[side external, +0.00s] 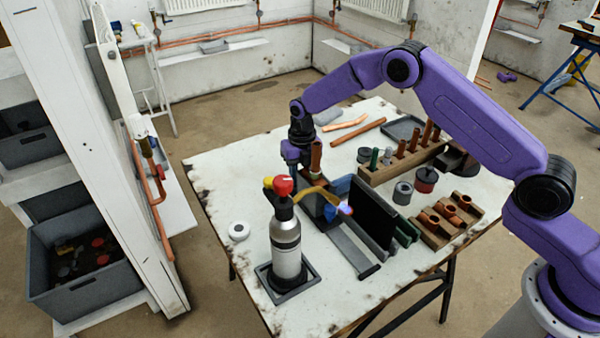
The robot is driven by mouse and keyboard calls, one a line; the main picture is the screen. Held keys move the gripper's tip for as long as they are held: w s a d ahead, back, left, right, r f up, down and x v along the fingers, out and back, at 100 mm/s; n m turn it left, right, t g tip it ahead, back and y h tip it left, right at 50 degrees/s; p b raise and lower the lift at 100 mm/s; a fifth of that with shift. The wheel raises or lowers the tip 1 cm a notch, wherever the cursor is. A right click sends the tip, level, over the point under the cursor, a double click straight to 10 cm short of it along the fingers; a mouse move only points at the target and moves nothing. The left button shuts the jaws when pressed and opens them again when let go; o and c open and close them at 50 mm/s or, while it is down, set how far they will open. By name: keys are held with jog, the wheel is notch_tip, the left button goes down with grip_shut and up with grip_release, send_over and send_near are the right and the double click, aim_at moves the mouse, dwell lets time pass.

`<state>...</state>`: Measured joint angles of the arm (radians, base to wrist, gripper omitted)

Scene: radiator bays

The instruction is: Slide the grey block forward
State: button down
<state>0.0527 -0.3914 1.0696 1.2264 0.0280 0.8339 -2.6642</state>
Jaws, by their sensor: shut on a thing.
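My gripper (296,163) is over the back left part of the white worktable (215,165), pointing down. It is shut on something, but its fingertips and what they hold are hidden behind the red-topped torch. An upright copper piece (316,156) stands just right of it. A grey, block-like thing (327,115) lies at the table's back, right of my wrist and apart from the gripper. I cannot tell for sure that it is the grey block.
A torch with a silver canister (286,245) stands in a dark square base at the front, its flame by a black panel (372,212). Right are a wooden rack (375,175) of upright pieces and a fittings block (437,232). A white roll (239,231) lies left.

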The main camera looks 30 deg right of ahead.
aim_at(333, 209)
jog(key=shift+s+a, duration=0.15)
jog(key=shift+s, duration=7.05)
jog(key=c, duration=0.8)
grip_release()
jog(key=shift+r, duration=0.4)
notch_tip(333, 209, up, 17)
jog(key=shift+d+f, duration=0.15)
jog(key=shift+d, duration=0.1)
